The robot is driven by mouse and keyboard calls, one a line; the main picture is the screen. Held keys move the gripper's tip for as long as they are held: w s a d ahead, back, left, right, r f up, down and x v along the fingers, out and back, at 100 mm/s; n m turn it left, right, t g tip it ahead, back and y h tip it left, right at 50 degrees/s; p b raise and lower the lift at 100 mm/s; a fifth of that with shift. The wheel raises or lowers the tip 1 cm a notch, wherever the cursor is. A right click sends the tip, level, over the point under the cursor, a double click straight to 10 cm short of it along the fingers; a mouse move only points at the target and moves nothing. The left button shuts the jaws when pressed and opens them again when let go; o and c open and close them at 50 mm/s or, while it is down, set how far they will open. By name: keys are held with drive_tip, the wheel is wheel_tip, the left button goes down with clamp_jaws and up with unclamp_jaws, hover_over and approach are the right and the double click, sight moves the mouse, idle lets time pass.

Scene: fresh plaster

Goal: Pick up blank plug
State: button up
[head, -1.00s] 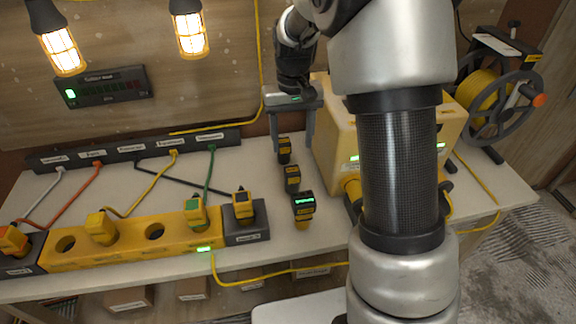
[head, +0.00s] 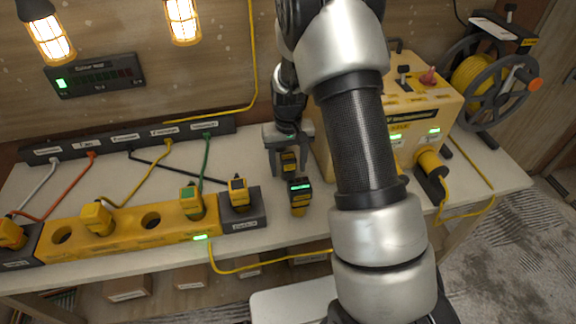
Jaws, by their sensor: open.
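Loose black-and-yellow plugs stand in a row on the bench. The nearest plug (head: 300,197) has a green lit face. The middle plug (head: 289,163) has a dark face with a yellow band and shows between my fingers. The farthest one is hidden behind my gripper. The labels are too small to tell which is the blank plug. My gripper (head: 291,169) points down, open, with one finger on each side of the middle plug. I cannot tell whether either finger touches it.
A yellow socket strip (head: 130,231) with plugs and empty round holes lies along the front left. A dark socket block (head: 243,212) holds another plug. A yellow machine (head: 425,110) stands close right of my gripper. A cable reel (head: 490,85) is at the back right.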

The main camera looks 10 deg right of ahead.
drive_tip(key=shift+f, duration=0.45)
drive_tip(key=shift+c, duration=0.2)
drive_tip(key=c, duration=1.1)
drive_tip(key=shift+r, duration=0.15)
wheel_tip(320, 180, up, 10)
drive_tip(key=shift+f, duration=0.1)
